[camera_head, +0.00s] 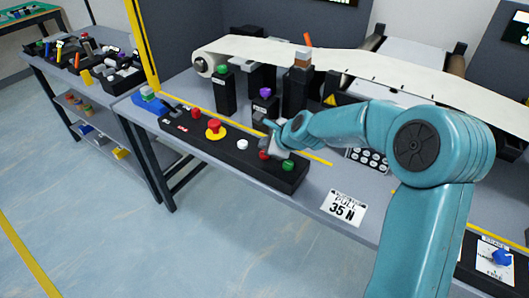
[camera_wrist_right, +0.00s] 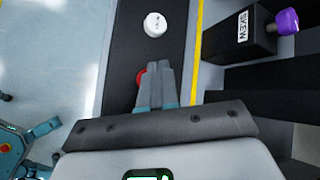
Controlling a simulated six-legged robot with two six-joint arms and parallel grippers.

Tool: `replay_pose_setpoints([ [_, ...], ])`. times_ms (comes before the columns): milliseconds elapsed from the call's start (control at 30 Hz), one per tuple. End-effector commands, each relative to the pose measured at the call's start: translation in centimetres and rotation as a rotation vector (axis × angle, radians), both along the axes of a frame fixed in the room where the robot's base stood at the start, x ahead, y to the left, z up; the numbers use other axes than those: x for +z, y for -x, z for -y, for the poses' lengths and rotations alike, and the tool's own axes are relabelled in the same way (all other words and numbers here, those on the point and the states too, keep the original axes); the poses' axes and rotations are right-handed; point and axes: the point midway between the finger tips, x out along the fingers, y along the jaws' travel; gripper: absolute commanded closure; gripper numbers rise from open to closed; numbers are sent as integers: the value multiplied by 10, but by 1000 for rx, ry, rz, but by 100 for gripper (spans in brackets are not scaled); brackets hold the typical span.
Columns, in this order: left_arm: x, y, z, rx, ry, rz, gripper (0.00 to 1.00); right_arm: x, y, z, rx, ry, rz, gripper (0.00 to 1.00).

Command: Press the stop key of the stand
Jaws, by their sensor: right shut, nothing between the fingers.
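The black control stand (camera_head: 200,147) lies along the front of the bench. It has a red mushroom button on a yellow collar (camera_head: 214,128), a white button (camera_head: 242,144), a red key (camera_head: 263,155) and a green key (camera_head: 288,165). My right gripper (camera_head: 267,149) is shut and empty, with its fingertips over or right beside the red key. In the right wrist view the fingers (camera_wrist_right: 157,66) partly cover the red key (camera_wrist_right: 140,77); the white button (camera_wrist_right: 155,24) lies beyond. I cannot tell whether the fingertips touch the key. My left gripper is not in view.
A white conveyor belt (camera_head: 330,52) runs behind the stand. Black posts with a green knob (camera_head: 222,70) and a purple knob (camera_head: 265,92) stand close behind; the purple one, labelled SKEW, shows in the wrist view (camera_wrist_right: 287,21). A "35 N" card (camera_head: 343,208) lies to the right.

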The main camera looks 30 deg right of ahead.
Motion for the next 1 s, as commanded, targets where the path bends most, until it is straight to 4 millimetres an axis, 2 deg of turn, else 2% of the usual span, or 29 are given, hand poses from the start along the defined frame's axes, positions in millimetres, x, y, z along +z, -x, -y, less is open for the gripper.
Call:
replay_pose_setpoints([
  [1000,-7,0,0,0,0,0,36,-9,0,0,0,0,0,100],
])
